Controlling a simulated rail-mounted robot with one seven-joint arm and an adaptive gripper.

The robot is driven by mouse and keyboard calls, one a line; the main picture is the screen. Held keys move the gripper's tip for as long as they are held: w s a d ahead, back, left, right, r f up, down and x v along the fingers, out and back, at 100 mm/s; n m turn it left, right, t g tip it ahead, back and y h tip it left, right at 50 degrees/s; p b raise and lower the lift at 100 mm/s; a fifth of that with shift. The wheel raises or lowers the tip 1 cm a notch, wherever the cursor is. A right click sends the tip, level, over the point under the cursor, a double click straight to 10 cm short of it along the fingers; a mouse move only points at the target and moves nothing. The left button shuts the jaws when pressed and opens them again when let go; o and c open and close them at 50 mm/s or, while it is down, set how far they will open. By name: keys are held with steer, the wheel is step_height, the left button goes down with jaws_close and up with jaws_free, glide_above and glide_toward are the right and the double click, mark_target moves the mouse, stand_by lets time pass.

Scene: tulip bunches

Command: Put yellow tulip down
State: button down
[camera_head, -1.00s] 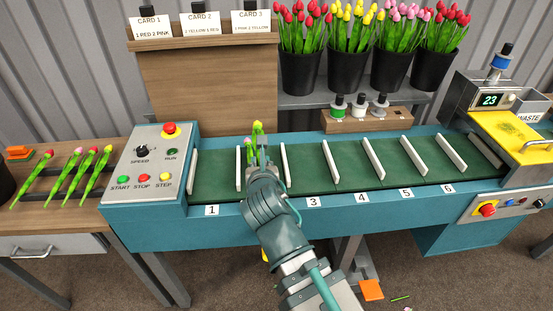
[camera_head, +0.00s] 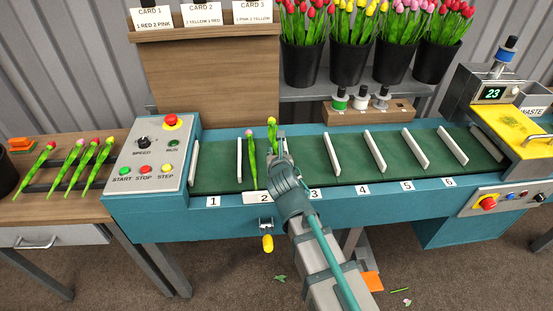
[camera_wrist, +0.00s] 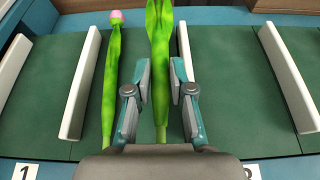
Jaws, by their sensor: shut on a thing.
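My gripper (camera_wrist: 160,92) is shut on the green stem and leaves of the yellow tulip (camera_wrist: 159,40). Its yellow bud shows in the head view (camera_head: 271,121); in the wrist view the bud is cut off by the top edge. The tulip is at slot 2 of the green belt, close beside the white divider (camera_wrist: 185,45) on its right. I cannot tell whether it touches the belt. A pink tulip (camera_wrist: 111,75) lies to its left in the same slot, also seen in the head view (camera_head: 252,160).
White dividers part the belt (camera_head: 310,180) into slots; those right of slot 2 look empty. A control panel (camera_head: 148,160) stands at left, with several tulips (camera_head: 75,165) on a side table. Buckets of tulips (camera_head: 351,60) stand behind.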

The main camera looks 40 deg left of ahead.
steer(key=shift+s+f, duration=0.1)
steer(key=shift+f, duration=1)
steer(key=shift+f, duration=0.6)
steer(key=c, duration=1)
jaws_free()
steer(key=shift+r, duration=0.1)
steer(key=shift+r, duration=0.5)
steer(key=v, duration=0.7)
steer(key=shift+s+d+r, duration=0.15)
steer(key=shift+d+r, duration=0.05)
